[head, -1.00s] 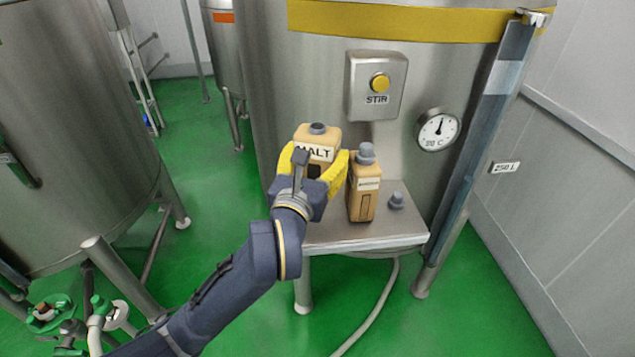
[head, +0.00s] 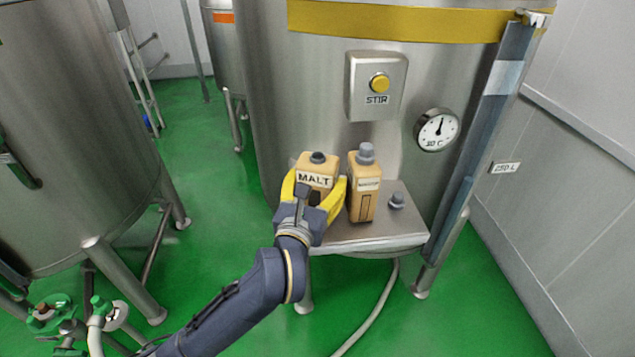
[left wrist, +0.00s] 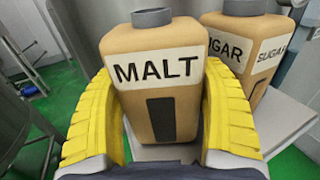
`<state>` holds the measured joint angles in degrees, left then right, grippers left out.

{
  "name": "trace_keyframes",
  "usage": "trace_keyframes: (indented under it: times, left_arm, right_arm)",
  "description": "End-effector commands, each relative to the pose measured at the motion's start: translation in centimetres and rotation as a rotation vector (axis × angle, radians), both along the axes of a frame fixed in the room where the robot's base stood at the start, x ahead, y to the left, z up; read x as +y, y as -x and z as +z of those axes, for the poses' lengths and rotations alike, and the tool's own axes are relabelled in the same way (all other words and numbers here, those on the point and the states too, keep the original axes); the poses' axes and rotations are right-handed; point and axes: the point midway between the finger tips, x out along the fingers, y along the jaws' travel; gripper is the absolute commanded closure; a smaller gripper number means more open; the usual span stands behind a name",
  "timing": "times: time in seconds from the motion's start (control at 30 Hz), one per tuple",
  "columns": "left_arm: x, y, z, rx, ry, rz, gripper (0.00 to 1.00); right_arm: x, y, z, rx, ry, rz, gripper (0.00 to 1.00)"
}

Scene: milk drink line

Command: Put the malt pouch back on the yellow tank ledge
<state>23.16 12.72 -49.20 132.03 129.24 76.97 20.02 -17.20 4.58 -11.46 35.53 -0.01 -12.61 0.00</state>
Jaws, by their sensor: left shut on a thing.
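The malt pouch (head: 317,172) is a tan, upright bottle-like pack with a dark spout and a MALT label; in the left wrist view the malt pouch (left wrist: 158,70) fills the middle. My left gripper (head: 315,190) has its yellow fingers shut on the pouch's two sides. The pouch is at the left part of the steel ledge (head: 375,232) on the yellow-banded tank (head: 300,90). My gripper hides its lower part, so I cannot tell whether its base touches the ledge. My right gripper is not in view.
A tan sugar pouch (head: 364,190) with a grey cap stands on the ledge, just right of the malt pouch. A small grey cap (head: 397,200) sits further right. A stir button box (head: 376,86) and a dial (head: 437,130) are on the tank wall above.

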Motion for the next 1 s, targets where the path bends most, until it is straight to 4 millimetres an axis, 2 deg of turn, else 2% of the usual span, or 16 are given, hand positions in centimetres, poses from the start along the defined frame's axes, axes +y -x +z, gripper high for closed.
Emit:
trace_keyframes:
  times: [0.23,0.27,0.33,0.7,0.87,1.0]
  left_arm:
    - [0.0,0.0,-0.4,0.001,0.000,0.000,0.74]
    - [0.0,0.0,-0.4,0.000,0.000,0.000,0.22]
    - [0.0,0.0,-0.3,0.000,0.000,0.000,0.14]
    - [0.0,0.0,0.2,-0.002,0.002,-0.001,0.13]
    - [0.1,2.0,0.0,-0.001,0.001,-0.008,0.13]
    - [0.4,4.6,0.0,0.001,0.002,-0.019,0.13]
  right_arm:
    - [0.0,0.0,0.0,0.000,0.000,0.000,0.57]
    - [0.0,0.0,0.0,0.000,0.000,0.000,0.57]
    - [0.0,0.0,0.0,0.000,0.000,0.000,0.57]
    - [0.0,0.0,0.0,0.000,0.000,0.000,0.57]
    - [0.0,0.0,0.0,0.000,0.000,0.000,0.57]
    - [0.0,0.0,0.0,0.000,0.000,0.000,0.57]
